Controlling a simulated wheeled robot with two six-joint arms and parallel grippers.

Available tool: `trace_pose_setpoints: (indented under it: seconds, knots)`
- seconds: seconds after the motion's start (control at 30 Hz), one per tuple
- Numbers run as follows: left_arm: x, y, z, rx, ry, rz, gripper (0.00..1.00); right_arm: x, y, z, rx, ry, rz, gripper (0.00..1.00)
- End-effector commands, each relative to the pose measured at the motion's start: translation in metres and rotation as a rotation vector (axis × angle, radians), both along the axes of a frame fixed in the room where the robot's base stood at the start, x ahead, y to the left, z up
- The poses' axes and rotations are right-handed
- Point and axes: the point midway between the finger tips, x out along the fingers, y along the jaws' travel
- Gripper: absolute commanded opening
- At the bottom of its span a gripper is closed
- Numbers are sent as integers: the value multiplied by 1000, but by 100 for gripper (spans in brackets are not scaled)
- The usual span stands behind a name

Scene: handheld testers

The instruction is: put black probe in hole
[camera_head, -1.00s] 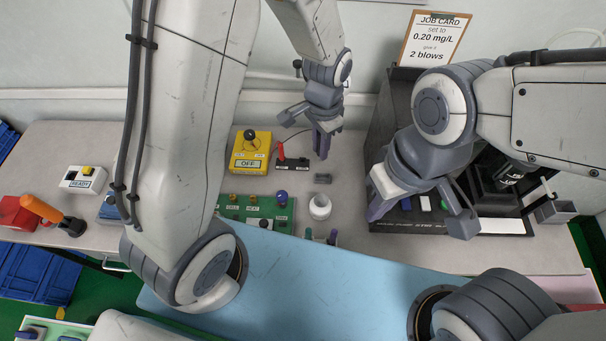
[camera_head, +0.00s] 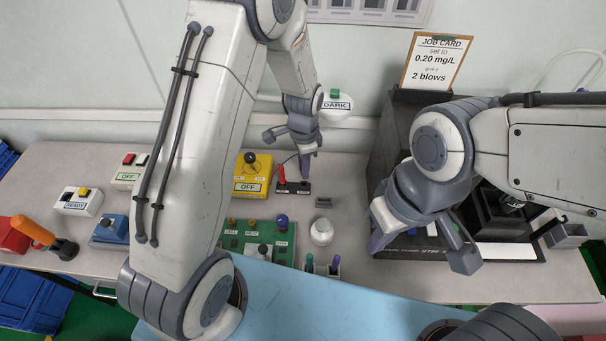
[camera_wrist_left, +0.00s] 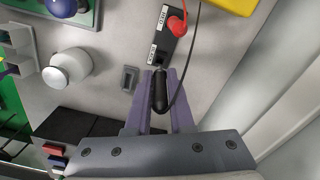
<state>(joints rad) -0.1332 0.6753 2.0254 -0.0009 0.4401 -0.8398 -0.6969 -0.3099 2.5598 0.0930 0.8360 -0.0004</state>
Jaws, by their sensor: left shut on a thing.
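The black probe (camera_wrist_left: 160,92) is a dark handle with a black cable, in the left wrist view. My left gripper (camera_head: 306,176) is shut on it, with a purple-grey finger on each side. A small black socket block (camera_wrist_left: 171,36) with white labels lies just beyond the probe tip. The red probe (camera_wrist_left: 177,25) stands in that block. The block (camera_head: 293,187) also shows in the head view, just left of my left fingertips. Whether the black tip touches the block or its hole is unclear. My right gripper (camera_head: 422,252) is open and empty, over the right side.
A yellow OFF box (camera_head: 252,172) stands left of the block. A small grey piece (camera_head: 324,202) and a white round-topped jar (camera_head: 321,232) stand in front. A green panel with knobs (camera_head: 255,240) is at front left. A large black case (camera_head: 385,130) is at right.

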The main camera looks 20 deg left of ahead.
Motion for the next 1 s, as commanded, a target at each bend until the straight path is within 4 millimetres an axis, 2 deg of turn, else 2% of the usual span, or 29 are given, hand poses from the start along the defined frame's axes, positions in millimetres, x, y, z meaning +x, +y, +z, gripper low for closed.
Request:
trace_pose_setpoints:
  seconds: [0.2, 0.3, 0.7, 0.73, 0.77, 0.8, 1.0]
  knots:
    - [-1, 1, -30, 0, 5, 0, 0, 0, 0, 4, 0, 0, 0, 0]
    - [0, 1, -39, 1, 3, 0, 0, 0, 0, 5, 0, 0, 0, 0]
    - [0, 0, -45, 0, 1, 0, 0, 0, 0, 1, 0, 0, 0, 0]
    - [0, 0, -43, 0, 0, 0, 32, 0, 0, 3, 0, 0, 0, 0]
    - [0, 0, -43, 0, 0, 0, 44, 0, 0, 3, 0, 0, 0, 0]
    - [0, 0, -43, 0, 0, 0, 51, 0, 0, 3, 0, 0, 0, 0]
    - [0, 0, -43, 0, 1, 0, 51, 0, 0, 3, 0, 0, 0, 0]
